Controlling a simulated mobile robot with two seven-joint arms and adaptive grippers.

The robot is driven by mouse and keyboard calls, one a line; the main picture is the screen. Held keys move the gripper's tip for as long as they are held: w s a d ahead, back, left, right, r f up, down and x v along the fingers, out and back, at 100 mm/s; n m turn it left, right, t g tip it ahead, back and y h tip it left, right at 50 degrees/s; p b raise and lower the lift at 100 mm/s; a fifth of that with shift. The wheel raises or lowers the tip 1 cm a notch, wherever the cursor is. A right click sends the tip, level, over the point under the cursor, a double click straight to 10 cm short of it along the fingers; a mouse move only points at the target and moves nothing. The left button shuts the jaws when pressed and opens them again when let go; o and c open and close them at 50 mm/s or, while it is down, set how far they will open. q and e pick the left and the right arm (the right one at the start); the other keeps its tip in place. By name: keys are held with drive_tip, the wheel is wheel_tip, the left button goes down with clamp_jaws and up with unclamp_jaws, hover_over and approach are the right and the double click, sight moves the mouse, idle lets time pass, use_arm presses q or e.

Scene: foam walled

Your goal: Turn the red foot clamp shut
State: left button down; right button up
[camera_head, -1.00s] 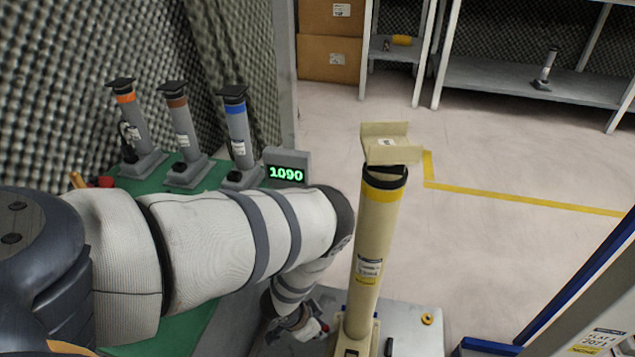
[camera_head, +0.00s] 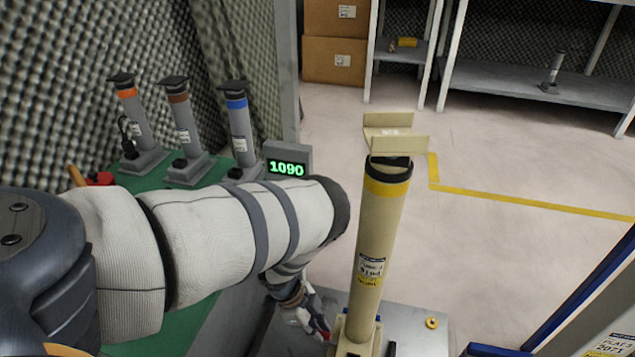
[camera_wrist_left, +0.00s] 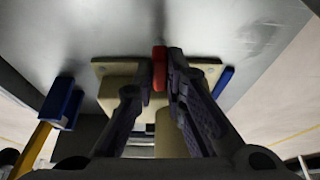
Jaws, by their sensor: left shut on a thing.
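The red foot clamp (camera_wrist_left: 159,68) is a small red piece at the cream foot of the post, seen between my fingertips in the left wrist view. My left gripper (camera_wrist_left: 155,82) is shut on it. In the head view the left gripper (camera_head: 318,328) is low beside the foot of the post, and the clamp cannot be clearly made out there. The cream post (camera_head: 376,235) stands upright on a grey metal plate (camera_head: 418,345), with a yellow band, a black collar and a cream bracket (camera_head: 395,143) on top. My right gripper is not in view.
Several grey posts with orange, brown and blue bands (camera_head: 240,130) stand on a green surface at the left. A display (camera_head: 287,165) reads 1090. A small yellow ring (camera_head: 432,323) lies on the metal plate. Shelves (camera_head: 535,80) stand at the back; the floor between is clear.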

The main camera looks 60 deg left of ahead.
use_arm(q)
drive_tip(key=shift+m, duration=0.3)
drive_tip(key=c, duration=1.6)
unclamp_jaws()
drive_tip(key=shift+c, duration=0.2)
drive_tip(key=v, duration=0.7)
drive_tip(key=shift+r, duration=0.2)
drive_tip(key=shift+a, duration=0.15)
